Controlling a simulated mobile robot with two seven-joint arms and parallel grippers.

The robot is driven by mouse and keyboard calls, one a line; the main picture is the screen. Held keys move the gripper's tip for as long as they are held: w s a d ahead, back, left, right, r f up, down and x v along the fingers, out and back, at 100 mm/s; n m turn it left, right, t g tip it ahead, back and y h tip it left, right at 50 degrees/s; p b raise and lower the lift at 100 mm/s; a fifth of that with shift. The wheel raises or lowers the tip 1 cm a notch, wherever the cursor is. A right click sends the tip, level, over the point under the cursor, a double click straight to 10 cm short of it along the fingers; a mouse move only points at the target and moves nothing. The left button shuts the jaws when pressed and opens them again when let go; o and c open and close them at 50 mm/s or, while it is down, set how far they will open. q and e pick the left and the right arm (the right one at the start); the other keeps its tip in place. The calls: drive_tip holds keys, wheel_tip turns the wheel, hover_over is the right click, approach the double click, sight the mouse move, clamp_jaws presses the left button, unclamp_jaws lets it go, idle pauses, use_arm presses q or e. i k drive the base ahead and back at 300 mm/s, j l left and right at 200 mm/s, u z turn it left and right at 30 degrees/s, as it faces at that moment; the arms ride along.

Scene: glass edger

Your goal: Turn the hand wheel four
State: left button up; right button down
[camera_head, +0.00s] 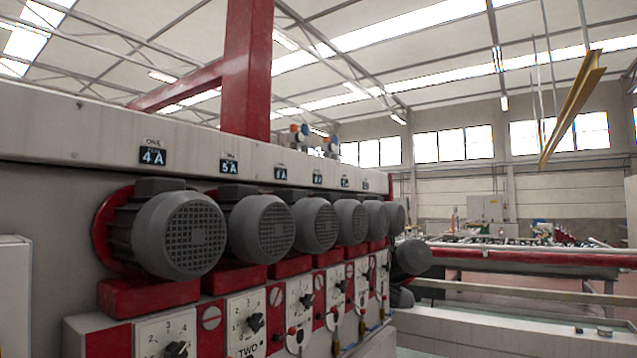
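A row of black hand knobs on white dial plates runs along the lower front of the machine. The nearest knob (176,349) is cut by the bottom edge. The second knob (254,323) has a plate marked TWO below it. A third knob (306,300) and several smaller ones recede to the right. I cannot tell which one is hand wheel four. Neither of my grippers is in view.
Several grey motors, the nearest one large (180,235), stick out above the dials on red mounts. Label plates, including 4A (152,156) and 5A (229,167), sit above them. A white box (15,296) stands at the left edge. A red-edged conveyor (520,256) lies at right.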

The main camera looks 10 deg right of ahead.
sight(344, 285)
drive_tip(key=i+l+z, duration=0.6)
drive_tip(key=i, duration=0.2)
drive_tip(key=i+l+z, duration=0.15)
drive_tip(key=i+z, duration=0.5)
drive_tip(key=i, duration=0.25)
drive_tip(key=i+u, duration=0.2)
drive_tip(key=i, duration=0.3)
drive_tip(key=i+l+u, duration=0.15)
drive_tip(key=i, duration=0.3)
drive_tip(key=i+l+u, duration=0.2)
drive_tip(key=i, duration=0.25)
